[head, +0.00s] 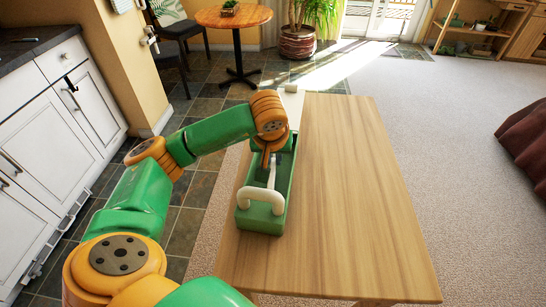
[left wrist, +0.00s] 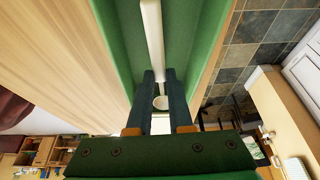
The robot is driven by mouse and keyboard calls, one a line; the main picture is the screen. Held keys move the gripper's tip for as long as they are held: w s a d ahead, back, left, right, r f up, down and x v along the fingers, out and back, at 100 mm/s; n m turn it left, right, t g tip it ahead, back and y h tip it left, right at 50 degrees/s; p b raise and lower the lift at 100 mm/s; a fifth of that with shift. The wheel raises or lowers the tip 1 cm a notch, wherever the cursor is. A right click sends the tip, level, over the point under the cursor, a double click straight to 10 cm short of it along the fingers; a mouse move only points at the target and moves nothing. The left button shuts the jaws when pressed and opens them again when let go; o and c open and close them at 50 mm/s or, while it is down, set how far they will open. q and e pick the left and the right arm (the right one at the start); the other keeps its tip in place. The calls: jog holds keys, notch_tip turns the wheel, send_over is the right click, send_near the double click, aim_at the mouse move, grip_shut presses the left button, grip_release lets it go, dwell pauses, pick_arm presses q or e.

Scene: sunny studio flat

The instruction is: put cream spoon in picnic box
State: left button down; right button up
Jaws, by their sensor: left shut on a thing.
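The green picnic box (head: 262,219) stands on the wooden table near its left edge. A cream arched handle (head: 262,196) is at its near end. My left gripper (head: 267,158) points down into the box. In the left wrist view, its dark fingers (left wrist: 159,76) are shut on the cream spoon (left wrist: 152,35). The spoon lies lengthwise between the green side walls, with its round end near the fingers. In the head view, a pale strip of the spoon (head: 271,177) shows inside the box. I cannot tell whether it touches the box floor. My right gripper is out of view.
The wooden table (head: 345,190) is bare to the right of the box. White cabinets (head: 45,140) stand at the left. A round table (head: 233,17) and a potted plant (head: 297,40) are farther back.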

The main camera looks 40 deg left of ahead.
pick_arm(q)
jog(key=shift+f, duration=0.25)
jog(key=shift+f+b, duration=0.65)
jog(key=shift+b, duration=0.05)
jog(key=c, duration=0.6)
grip_release()
